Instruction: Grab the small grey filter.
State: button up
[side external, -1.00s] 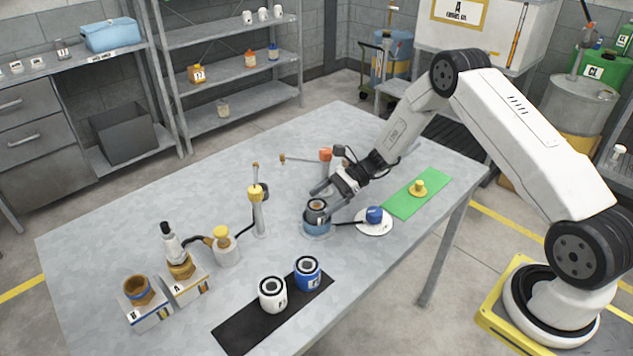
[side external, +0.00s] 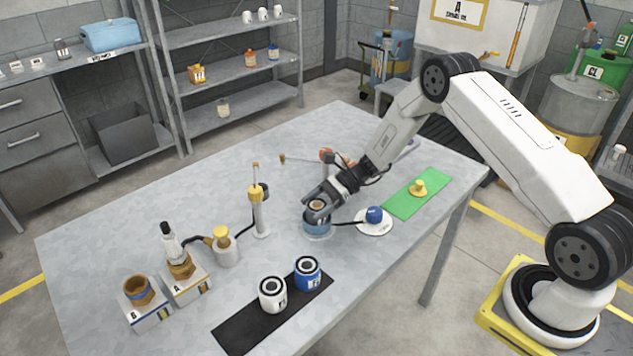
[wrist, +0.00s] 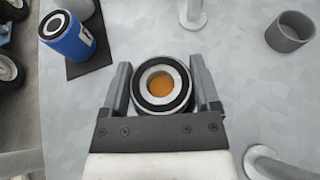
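The small grey filter (wrist: 137,85) stands upright, round and open-topped, with a dark ring, a pale inner rim and an orange-brown centre. In the side view its top (side external: 317,205) shows inside a blue round holder (side external: 317,231). My gripper (wrist: 161,65) has come down over it, with one finger on each side. The fingers look spread wide, with the filter between them. Any gap between fingers and filter is very small, and contact is unclear. The filter's lower part is hidden.
A blue can (side external: 307,276) and white can (side external: 272,297) stand on a black mat (side external: 238,334). A pump post (side external: 260,215) rises to the left. A green mat (side external: 404,206) lies right.

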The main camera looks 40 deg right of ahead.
jog(key=c, duration=0.5)
jog(key=shift+r, duration=0.15)
jog(key=shift+r, duration=0.8)
jog(key=s+r, duration=1.1)
jog(key=s, duration=0.3)
